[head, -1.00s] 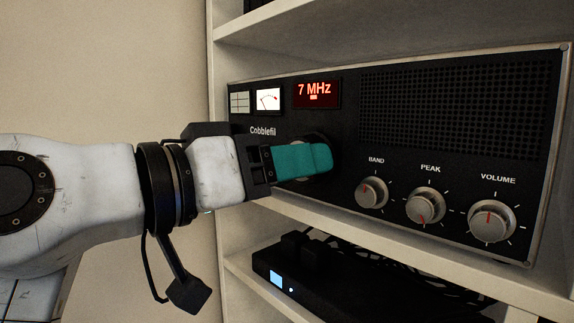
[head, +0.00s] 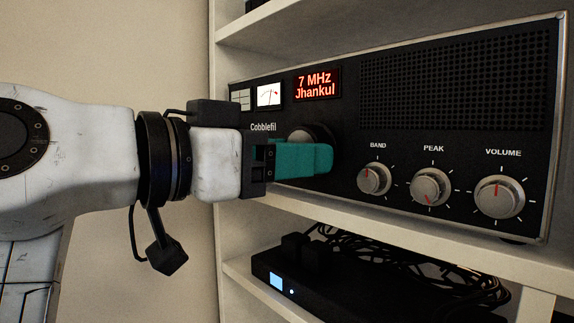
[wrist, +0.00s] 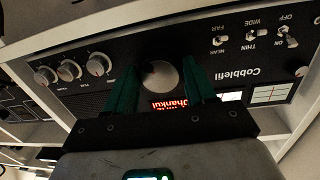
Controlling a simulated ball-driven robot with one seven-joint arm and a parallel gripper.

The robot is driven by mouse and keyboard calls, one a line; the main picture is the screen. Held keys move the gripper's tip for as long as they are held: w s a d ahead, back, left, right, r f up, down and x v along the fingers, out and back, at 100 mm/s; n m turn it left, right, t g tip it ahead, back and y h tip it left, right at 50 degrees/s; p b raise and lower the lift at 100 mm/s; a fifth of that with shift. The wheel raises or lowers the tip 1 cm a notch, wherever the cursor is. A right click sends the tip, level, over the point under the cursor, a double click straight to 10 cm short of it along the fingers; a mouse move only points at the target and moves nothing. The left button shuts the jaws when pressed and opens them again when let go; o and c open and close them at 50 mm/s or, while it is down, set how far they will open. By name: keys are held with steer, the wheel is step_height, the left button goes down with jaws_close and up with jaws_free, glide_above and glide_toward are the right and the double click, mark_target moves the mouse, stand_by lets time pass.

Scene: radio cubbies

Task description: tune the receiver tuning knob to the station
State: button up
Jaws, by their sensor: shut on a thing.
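The black receiver (head: 345,190) stands on a shelf. Its large tuning knob (wrist: 160,80) shows in the wrist view between the two teal fingers of my gripper (head: 322,158). The fingers are shut on the knob, one at each side. In the head view the fingers hide most of the knob. The red display (head: 317,85) reads "7 MHz" with "Jhankul" below it. The needle meter (head: 269,95) is lit beside it.
The band knob (head: 374,180), peak knob (head: 430,187) and volume knob (head: 499,197) line the receiver's lower right. A black box (head: 330,285) with cables lies on the shelf below. Small toggle switches (wrist: 222,41) show in the wrist view.

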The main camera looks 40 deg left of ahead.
steer(key=o, duration=1)
steer(key=shift+o, duration=0.2)
steer(key=shift+s, duration=0.1)
steer(key=s+a+b, duration=0.1)
steer(key=s+b, duration=0.1)
steer(key=s, duration=0.8)
steer(key=shift+s+a+r, duration=0.2)
steer(key=shift+s+a, duration=0.05)
steer(key=shift+a, duration=0.1)
